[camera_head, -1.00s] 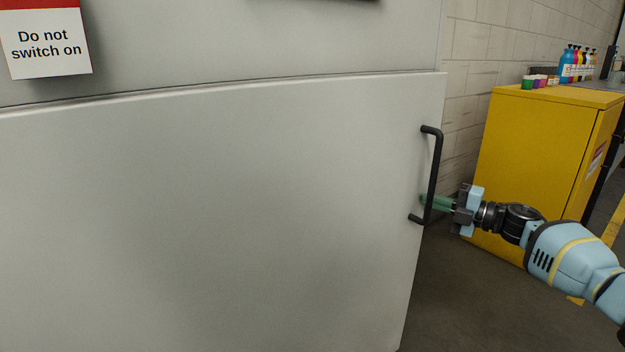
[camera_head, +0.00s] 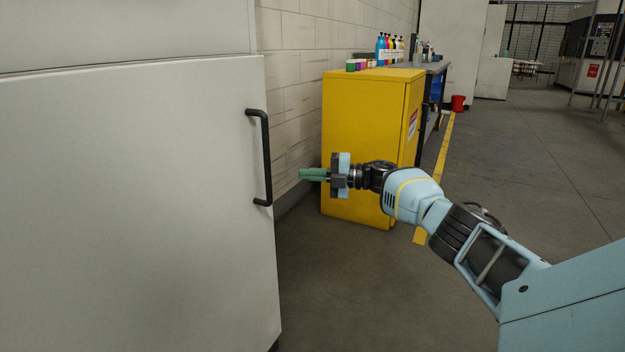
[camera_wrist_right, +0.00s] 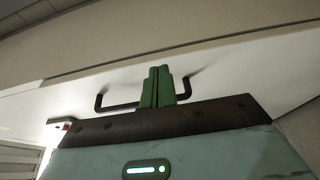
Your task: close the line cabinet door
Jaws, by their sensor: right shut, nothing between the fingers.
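The line cabinet door (camera_head: 130,210) is a large light-grey panel on the left of the head view. It looks closed or nearly flush with the cabinet; I cannot tell exactly. Its black bar handle (camera_head: 265,160) is upright near the right edge. The handle also shows in the right wrist view (camera_wrist_right: 118,106), partly hidden behind the fingers. My right gripper (camera_head: 312,174) has green fingers pressed together and empty. It points left toward the handle, apart from it in the head view. My left gripper is not in view.
A red bucket (camera_head: 458,103) is farther back. The floor (camera_head: 540,160) on the right is clear.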

